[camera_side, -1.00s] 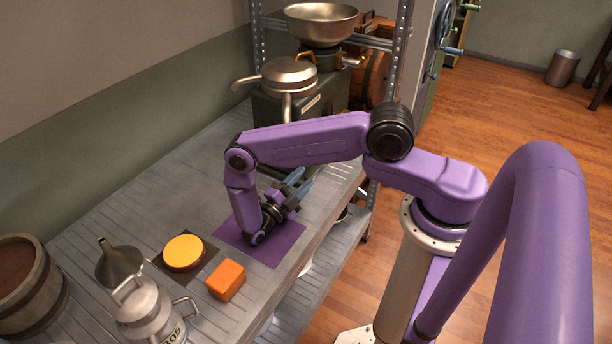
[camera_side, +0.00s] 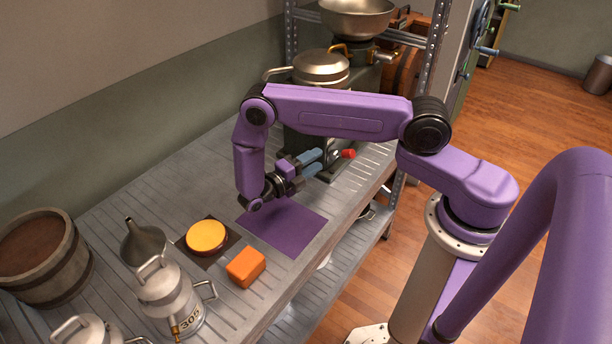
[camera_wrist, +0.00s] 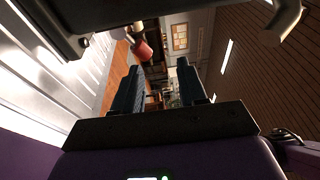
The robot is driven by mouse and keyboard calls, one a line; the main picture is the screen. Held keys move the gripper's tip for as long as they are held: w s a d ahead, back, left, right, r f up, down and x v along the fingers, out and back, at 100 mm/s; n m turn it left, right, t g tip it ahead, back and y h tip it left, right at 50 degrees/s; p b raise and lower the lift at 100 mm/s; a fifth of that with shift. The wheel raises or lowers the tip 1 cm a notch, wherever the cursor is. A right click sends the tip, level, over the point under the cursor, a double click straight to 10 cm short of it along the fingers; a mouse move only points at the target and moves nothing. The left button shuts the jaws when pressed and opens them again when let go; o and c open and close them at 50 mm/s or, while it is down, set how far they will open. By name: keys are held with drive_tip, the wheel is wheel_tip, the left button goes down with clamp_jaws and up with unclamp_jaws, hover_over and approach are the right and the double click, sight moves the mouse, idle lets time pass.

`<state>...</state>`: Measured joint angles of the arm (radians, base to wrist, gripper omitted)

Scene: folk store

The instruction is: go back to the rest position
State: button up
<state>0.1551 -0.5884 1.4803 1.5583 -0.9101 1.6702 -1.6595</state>
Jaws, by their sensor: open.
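My gripper (camera_side: 316,162) has two blue fingers, spread apart with nothing between them. It points sideways to the right, above the back edge of a purple mat (camera_side: 285,226) on the metal table. In the wrist view my gripper (camera_wrist: 160,75) also shows its two fingers apart, with the room beyond. A red knob-like thing (camera_side: 348,154) is just past the fingertips in the side view; I cannot tell how far behind them it is. My forearm is raised and bent at the wrist.
An orange block (camera_side: 246,267) and a yellow-topped disc (camera_side: 206,236) on a dark square lie left of the mat. A funnel (camera_side: 143,243), a metal can (camera_side: 168,297) and a barrel (camera_side: 42,258) stand further left. A lidded pot (camera_side: 321,68) stands at the back.

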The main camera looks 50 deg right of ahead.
drive_tip(key=s+a+r+m+t+y, duration=0.1)
drive_tip(key=s+a+r+m+y, duration=0.35)
drive_tip(key=r+m, duration=0.2)
drive_tip(key=s+a+r+m+t+y, duration=0.1)
drive_tip(key=s+a+r+m+y, duration=0.3)
drive_tip(key=r, duration=0.3)
drive_tip(key=s+a+r+m+t+y, duration=0.1)
drive_tip(key=s+r+m+y, duration=0.2)
drive_tip(key=s+m+y, duration=0.2)
drive_tip(key=s+a+r+m+t+y, duration=0.1)
drive_tip(key=s+r+m+y, duration=0.3)
drive_tip(key=s, duration=0.6)
drive_tip(key=shift+s+a+r+m+y, duration=0.2)
drive_tip(key=shift+a+m+y, duration=0.25)
drive_tip(key=shift+a+m, duration=0.3)
